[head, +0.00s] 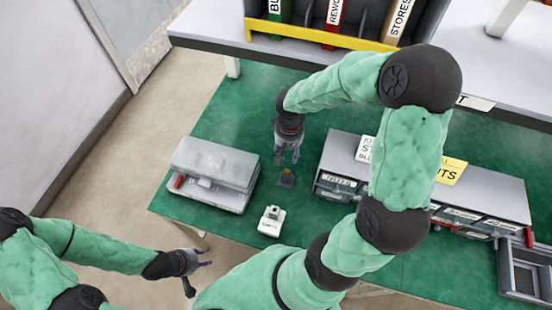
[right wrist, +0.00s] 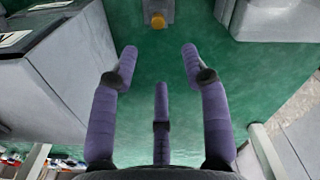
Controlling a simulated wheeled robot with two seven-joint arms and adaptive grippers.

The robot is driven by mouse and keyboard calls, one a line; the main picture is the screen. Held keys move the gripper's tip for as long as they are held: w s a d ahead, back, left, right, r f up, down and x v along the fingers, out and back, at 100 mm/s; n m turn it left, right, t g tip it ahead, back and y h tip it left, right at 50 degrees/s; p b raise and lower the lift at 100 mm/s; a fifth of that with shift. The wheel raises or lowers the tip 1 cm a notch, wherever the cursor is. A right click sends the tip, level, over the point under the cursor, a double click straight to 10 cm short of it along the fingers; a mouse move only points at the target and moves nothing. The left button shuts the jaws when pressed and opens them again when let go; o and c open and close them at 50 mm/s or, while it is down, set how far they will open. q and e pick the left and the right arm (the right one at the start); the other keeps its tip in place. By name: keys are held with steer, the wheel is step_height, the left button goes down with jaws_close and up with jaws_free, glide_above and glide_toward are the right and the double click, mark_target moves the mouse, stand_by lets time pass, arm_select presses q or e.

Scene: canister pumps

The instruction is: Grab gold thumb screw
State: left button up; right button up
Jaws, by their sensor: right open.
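The gold thumb screw (right wrist: 158,20) sits on a grey block (right wrist: 158,5) at the top edge of the right wrist view. In the head view, the small dark block (head: 286,178) stands on the green table mat, with a gold spot on it. My right gripper (head: 287,160) points down just behind and above this block. Its purple fingers (right wrist: 160,55) are spread, with nothing between them, and the screw lies beyond their tips. My left gripper (head: 198,266) is off the table's front left edge, with its fingers apart and empty.
A grey case (head: 214,162) lies on the mat to the left, and a small white device (head: 271,221) stands in front. A grey cabinet of labelled drawers (head: 338,182) is close on the right. A grey tray (head: 527,277) is at far right. A shelf with binders (head: 334,15) stands behind.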

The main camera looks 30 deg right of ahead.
steer(key=b, duration=0.1)
glide_above(287, 171)
step_height(287, 171, down, 5)
steer(key=shift+w+d+r, duration=0.1)
steer(key=shift+w+d, duration=0.05)
steer(key=shift+f+b, duration=1)
steer(key=shift+f, duration=1.9)
jaws_close()
